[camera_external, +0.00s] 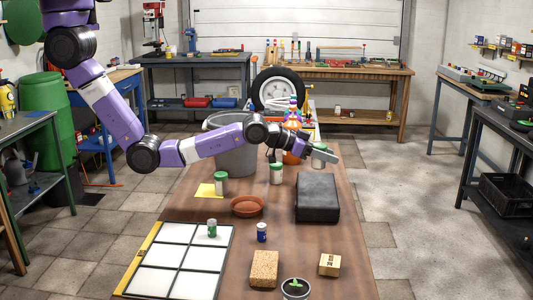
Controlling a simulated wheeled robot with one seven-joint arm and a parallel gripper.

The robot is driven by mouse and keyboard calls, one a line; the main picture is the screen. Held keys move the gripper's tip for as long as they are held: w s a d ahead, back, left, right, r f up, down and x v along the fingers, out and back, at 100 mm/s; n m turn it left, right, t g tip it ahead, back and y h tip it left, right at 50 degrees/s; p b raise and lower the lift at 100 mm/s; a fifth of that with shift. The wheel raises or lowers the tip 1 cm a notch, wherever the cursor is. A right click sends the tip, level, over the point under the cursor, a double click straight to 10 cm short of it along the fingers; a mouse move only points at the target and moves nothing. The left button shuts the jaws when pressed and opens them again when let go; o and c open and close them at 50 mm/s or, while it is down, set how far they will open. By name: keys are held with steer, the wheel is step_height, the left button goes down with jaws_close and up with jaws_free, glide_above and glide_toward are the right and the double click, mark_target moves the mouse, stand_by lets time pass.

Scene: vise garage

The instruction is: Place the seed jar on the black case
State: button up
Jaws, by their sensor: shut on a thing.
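My gripper (322,153) is at the far right end of my outstretched arm, above the back part of the table. It is shut on a green-lidded jar (319,161), most likely the seed jar; the fingers hide part of it. The black case (317,197) lies flat on the right side of the table. The held jar appears above or just behind the case's far edge; the exact gap cannot be told. The case's top looks bare.
Two similar green-lidded jars stand on the table (345,257), one at centre back (276,174) and one farther left (221,184). A terracotta saucer (247,206), a divided white tray (177,257), a grey bucket (234,155) and a cork block (264,268) are also there.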

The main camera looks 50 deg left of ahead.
steer(key=shift+f, duration=3.55)
steer(key=o, duration=1.4)
steer(key=shift+f, duration=0.1)
steer(key=shift+c, duration=0.2)
steer(key=shift+r, duration=0.2)
steer(key=v, duration=1.2)
steer(key=shift+f, duration=0.15)
